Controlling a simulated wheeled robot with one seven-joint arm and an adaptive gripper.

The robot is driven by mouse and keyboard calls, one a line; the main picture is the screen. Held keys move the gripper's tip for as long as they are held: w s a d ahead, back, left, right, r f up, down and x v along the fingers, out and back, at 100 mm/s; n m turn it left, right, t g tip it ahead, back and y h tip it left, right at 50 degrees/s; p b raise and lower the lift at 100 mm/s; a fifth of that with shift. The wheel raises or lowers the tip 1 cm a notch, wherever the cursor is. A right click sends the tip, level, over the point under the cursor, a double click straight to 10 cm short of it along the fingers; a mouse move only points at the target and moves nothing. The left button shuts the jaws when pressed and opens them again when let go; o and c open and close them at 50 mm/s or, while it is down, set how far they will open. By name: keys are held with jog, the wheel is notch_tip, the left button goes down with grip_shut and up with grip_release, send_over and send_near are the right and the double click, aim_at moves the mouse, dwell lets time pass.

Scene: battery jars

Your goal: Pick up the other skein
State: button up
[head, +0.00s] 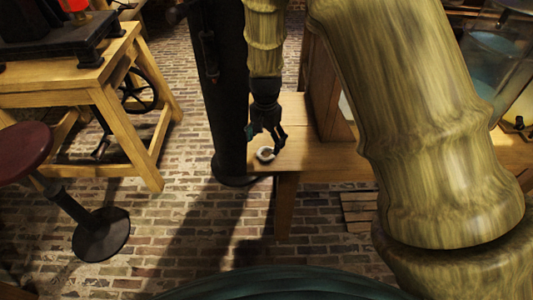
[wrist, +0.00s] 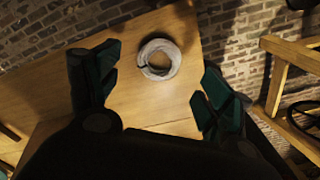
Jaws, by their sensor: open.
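One skein (head: 265,154), a pale ring-shaped coil with a dark tie, lies flat near the left end of the wooden table (head: 300,155). It also shows in the wrist view (wrist: 158,59), near the table edge. My gripper (head: 266,140) is just above the skein in the head view, pointing down. In the wrist view its two dark green fingers (wrist: 158,85) are spread wide and empty, with the skein beyond the tips and between their lines. The skein looks apart from both fingers. No second skein can be made out.
A dark column (head: 228,90) stands close to the left of the table end. An upright wooden panel (head: 328,85) rises to the right of my gripper. A glass jar with bluish liquid (head: 490,65) is at the far right. A red stool (head: 25,150) stands left.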

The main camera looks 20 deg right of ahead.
aim_at(265, 151)
jog(key=shift+a+f, duration=0.15)
jog(key=shift+f, duration=2.6)
jog(key=c, duration=0.9)
